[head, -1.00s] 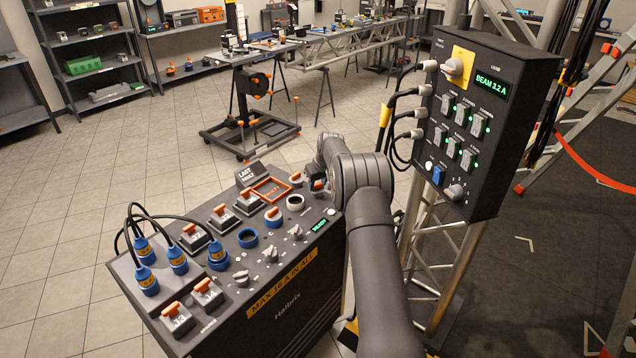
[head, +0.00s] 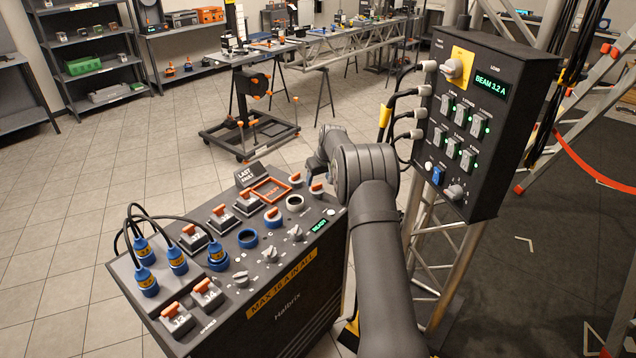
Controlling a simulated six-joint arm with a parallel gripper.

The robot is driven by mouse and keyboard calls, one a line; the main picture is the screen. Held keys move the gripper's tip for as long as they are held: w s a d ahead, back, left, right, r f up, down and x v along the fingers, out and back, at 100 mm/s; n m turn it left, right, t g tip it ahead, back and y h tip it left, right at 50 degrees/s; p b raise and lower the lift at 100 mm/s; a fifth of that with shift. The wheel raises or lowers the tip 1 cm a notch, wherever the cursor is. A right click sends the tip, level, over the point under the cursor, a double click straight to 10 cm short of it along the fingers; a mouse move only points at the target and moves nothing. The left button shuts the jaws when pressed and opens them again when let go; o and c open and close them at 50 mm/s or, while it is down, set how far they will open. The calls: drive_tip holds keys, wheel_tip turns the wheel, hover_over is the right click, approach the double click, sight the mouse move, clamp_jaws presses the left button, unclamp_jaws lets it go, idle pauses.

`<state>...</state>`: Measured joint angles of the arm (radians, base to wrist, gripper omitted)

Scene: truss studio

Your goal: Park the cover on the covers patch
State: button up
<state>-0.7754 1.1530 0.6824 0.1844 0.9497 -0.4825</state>
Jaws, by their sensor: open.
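The console (head: 290,285) carries several orange-handled pieces. One small orange-topped cap (head: 317,188) sits at its far right corner, and a similar one (head: 296,178) is just left of it. A blue round socket with an orange handle on top (head: 273,216) is nearer. I cannot tell which piece is the cover. An orange-framed square (head: 270,190) lies flat near the back edge; its lettering is too small to read, so I cannot confirm it as the covers patch. My gripper (head: 313,168) is open above the far right corner, apart from the caps; its fingertips are mostly hidden.
A blue open ring (head: 248,238) and a pale ring (head: 295,203) are on the console top. Blue plugs with looping black cables (head: 146,281) stand at its left.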

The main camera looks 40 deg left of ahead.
sight(317, 184)
drive_tip(key=v, duration=0.8)
drive_tip(key=shift+d+r, duration=0.2)
drive_tip(key=shift+r, duration=0.15)
drive_tip(key=x, duration=1.2)
drive_tip(key=shift+a, duration=0.1)
drive_tip(key=shift+r, duration=1.45)
drive_tip(key=shift+f, duration=0.1)
